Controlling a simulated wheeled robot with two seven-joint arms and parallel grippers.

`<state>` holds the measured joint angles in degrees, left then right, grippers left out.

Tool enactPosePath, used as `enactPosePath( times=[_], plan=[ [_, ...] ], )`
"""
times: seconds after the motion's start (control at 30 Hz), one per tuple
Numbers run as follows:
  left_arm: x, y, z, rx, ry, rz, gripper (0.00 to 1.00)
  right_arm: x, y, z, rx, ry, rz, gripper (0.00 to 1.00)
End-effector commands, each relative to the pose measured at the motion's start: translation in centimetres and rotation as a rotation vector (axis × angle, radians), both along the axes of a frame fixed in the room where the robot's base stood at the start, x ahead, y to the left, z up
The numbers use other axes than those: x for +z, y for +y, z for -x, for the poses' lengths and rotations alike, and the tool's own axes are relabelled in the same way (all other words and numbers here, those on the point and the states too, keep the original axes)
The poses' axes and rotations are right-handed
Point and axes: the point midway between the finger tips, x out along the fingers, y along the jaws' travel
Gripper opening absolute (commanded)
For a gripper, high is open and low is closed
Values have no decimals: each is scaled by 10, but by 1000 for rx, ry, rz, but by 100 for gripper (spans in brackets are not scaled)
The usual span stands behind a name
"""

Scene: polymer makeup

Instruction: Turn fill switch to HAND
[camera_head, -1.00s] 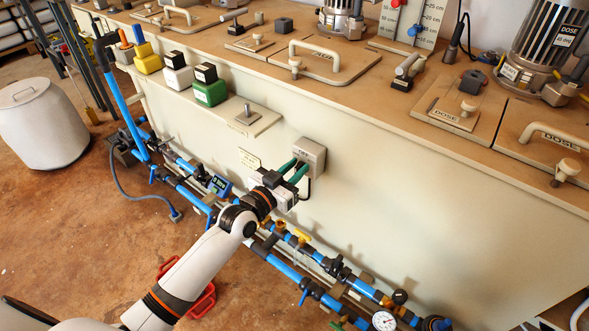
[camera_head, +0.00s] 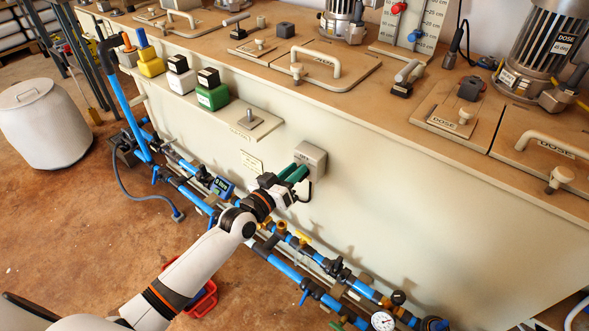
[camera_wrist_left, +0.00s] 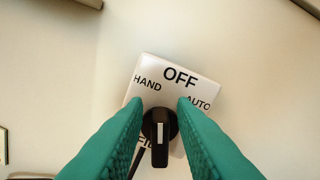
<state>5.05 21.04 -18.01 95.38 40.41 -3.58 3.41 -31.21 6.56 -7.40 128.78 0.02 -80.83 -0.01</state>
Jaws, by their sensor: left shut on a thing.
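The fill switch is a grey box (camera_head: 311,160) on the front of the pale tank. In the left wrist view its white plate (camera_wrist_left: 180,77) reads OFF at the top, HAND at the left and AUTO at the right; lower lettering is partly hidden. The black knob (camera_wrist_left: 160,155) has a white mark that stands near upright, roughly toward OFF. My left gripper (camera_head: 296,171) has its green fingers on both sides of the knob and is shut on it. In the head view the fingers hide the knob. My right gripper is out of view.
Blue pipes with valves (camera_head: 285,268) run low along the tank, below my left arm. A red crate (camera_head: 203,300) lies on the floor. The tank front right of the switch is bare.

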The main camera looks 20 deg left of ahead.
Motion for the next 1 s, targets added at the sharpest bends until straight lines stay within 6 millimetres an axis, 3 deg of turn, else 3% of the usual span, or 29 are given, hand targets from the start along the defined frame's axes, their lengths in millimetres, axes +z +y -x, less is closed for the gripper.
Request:
enactPosePath(
  times=[0.2,0.5,1.0],
  plan=[
    [-4,2,0,-2,73,176,1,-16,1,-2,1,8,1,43],
    [-7,4,-1,-3,140,366,1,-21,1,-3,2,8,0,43],
    [-9,4,-1,-4,180,470,1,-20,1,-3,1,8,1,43]
  ],
)
